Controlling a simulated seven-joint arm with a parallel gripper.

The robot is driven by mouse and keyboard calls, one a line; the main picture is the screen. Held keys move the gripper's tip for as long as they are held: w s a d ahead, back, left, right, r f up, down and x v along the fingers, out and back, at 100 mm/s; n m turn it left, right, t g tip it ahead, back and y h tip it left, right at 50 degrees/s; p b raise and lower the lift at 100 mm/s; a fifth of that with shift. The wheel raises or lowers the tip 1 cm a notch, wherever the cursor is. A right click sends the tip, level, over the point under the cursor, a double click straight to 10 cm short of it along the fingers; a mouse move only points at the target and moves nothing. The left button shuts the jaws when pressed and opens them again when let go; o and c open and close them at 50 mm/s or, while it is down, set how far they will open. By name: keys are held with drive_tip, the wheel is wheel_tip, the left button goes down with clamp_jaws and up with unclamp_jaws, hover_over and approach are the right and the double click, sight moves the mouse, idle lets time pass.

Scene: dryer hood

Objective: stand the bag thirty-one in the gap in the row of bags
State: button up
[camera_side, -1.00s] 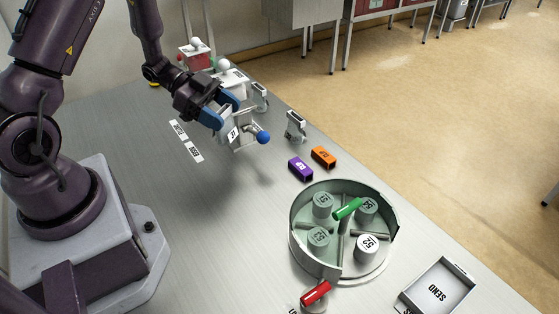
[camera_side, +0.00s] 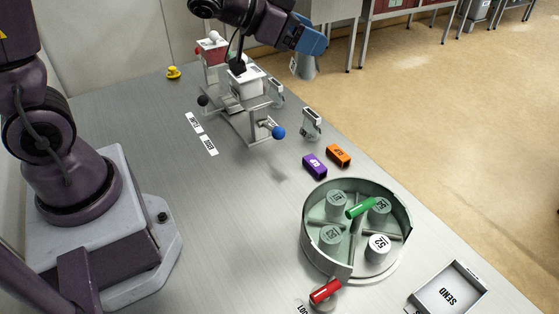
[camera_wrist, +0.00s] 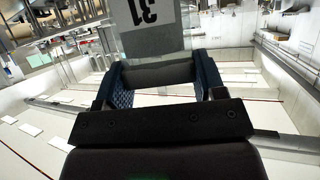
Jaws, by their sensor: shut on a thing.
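Bag thirty-one (camera_side: 304,67) is a grey, tapered piece hanging below my gripper (camera_side: 312,42) at the top of the side view. In the wrist view, its white label (camera_wrist: 150,12) reads 31 upside down, and its grey top lies between the blue fingers of my gripper (camera_wrist: 160,78). My gripper is shut on it, well above the table. Two small grey upright pieces with dark tops, one (camera_side: 276,92) behind the other (camera_side: 311,123), stand apart near the table's far edge. I cannot tell whether they belong to the row of bags.
A grey bracket with a blue ball (camera_side: 278,133) stands by a white box (camera_side: 246,83). A red box (camera_side: 213,52) is behind. Purple (camera_side: 314,165) and orange (camera_side: 338,155) blocks, a round divided tray (camera_side: 308,245) and a SEND tray (camera_side: 448,290) lie nearer.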

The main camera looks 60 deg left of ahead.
drive_tip(key=shift+m+g+h, duration=0.4)
drive_tip(key=shift+m+h, duration=0.3)
drive_tip(key=shift+h, duration=0.1)
drive_tip(key=f, duration=0.2)
drive_tip(key=d+f, duration=0.1)
drive_tip(key=f, duration=0.2)
drive_tip(key=s+d+f, duration=0.1)
drive_tip(key=f, duration=0.2)
drive_tip(key=shift+f, duration=0.1)
drive_tip(key=s+d+f+m+g+h, duration=0.1)
drive_tip(key=s+d+f+m+h, duration=0.2)
drive_tip(key=f, duration=0.2)
drive_tip(key=m+g+h, duration=0.4)
drive_tip(key=m+g, duration=0.6)
hover_over(274, 242)
drive_tip(key=shift+f, duration=6.15)
drive_tip(key=o, duration=0.5)
drive_tip(key=shift+f, duration=0.1)
drive_tip(key=shift+o, duration=0.7)
